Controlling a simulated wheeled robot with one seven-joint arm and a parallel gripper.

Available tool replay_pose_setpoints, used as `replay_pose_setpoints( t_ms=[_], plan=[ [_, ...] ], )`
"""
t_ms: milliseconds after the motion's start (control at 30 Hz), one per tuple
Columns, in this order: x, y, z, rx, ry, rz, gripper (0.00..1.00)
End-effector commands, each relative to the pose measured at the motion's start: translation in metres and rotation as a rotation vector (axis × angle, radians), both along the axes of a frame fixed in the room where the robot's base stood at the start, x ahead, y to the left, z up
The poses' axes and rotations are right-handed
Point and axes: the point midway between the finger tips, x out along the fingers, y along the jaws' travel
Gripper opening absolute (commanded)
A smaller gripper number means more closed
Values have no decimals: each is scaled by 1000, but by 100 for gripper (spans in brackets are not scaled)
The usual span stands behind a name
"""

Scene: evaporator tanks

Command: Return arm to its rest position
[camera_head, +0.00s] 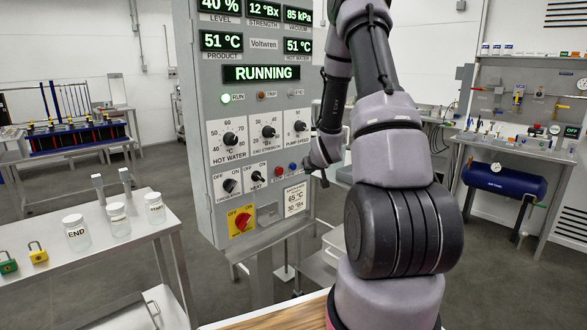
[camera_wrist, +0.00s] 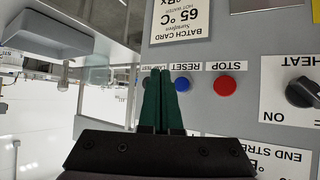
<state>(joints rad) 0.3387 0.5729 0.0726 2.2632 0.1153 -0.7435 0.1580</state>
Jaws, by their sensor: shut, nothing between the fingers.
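My arm (camera_head: 395,170) rises from the lower right and bends down towards the right edge of the grey control panel (camera_head: 250,105). My gripper (camera_head: 311,168) is at the panel's lower right, close to its small push buttons. In the wrist view, which shows the panel upside down, my gripper (camera_wrist: 162,75) has its green fingers together with nothing between them. The fingertips overlap the lamp test label area, beside the blue reset button (camera_wrist: 182,84) and the red stop button (camera_wrist: 225,85). Whether they touch the panel I cannot tell.
The panel display (camera_head: 261,73) reads RUNNING, and the green run lamp (camera_head: 225,98) is lit. A steel table (camera_head: 60,265) with jars and padlocks stands left. A workbench (camera_head: 515,148) with a blue tank (camera_head: 503,181) stands at right. A wooden surface (camera_head: 270,318) lies in front.

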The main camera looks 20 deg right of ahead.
Motion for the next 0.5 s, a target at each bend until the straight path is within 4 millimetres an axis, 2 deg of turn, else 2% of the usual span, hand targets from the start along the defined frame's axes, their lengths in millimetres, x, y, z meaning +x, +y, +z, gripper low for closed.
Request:
replay_pose_setpoints(
  t_ms=[333, 433, 500],
  plan=[
    [0, 1, 4, 1, 1, -1, 0],
    [-3, 6, 23, 7, 7, -6, 0],
    [-9, 13, 45, 17, 17, -14, 0]
  ],
)
